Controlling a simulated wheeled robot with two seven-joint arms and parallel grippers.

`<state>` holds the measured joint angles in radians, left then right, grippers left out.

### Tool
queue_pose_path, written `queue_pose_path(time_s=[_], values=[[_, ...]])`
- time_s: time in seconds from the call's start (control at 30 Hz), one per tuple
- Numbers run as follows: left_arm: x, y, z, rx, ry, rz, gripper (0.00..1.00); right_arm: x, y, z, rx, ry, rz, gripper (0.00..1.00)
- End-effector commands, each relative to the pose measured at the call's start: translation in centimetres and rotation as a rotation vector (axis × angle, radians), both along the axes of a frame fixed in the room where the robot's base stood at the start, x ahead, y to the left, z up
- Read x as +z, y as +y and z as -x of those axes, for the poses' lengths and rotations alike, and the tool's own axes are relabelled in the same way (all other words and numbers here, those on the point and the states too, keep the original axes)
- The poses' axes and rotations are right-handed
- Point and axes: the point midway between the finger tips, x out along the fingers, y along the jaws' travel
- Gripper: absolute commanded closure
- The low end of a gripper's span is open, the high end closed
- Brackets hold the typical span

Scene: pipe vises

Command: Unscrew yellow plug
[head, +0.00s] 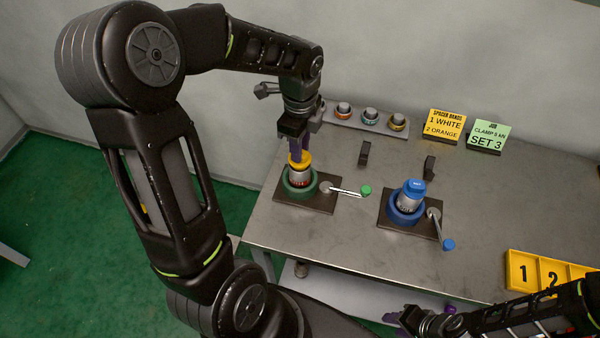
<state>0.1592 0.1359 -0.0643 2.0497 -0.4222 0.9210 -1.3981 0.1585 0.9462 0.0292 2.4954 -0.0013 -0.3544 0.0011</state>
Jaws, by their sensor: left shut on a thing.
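The yellow plug (299,164) sits on top of a metal pipe piece (299,177) held upright in the green vise (288,189) on the left of the table. My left gripper (299,155) comes down from above, its purple fingers shut on the yellow plug. The fingers partly hide the plug, so its thread cannot be seen. The green vise's lever (347,190) points right. My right gripper (420,313) is at the bottom edge near the table front, its purple fingertips apart and nothing visible between them.
A blue vise (404,211) holds a pipe with a blue plug (413,188) to the right. A grey rack (371,118) with several ringed fittings stands at the back. Yellow (444,124) and green (488,135) signs stand beside it. A yellow numbered tray (531,283) lies front right.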

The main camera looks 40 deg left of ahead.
Motion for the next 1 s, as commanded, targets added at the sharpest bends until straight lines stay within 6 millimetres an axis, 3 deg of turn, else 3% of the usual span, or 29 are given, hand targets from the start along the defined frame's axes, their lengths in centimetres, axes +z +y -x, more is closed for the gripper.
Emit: queue_pose_path(time_s=[0.33, 1.0], values=[[0.3, 0.0, 0.0, 0.000, -0.001, 0.000, 1.00, 0.2, 0.0, 0.0, 0.000, 0.000, 0.000, 0.64], [3.7, 0.0, 0.0, 0.000, -0.001, 0.000, 1.00, 2.5, 0.0, 0.0, 0.000, 0.000, 0.000, 0.64]])
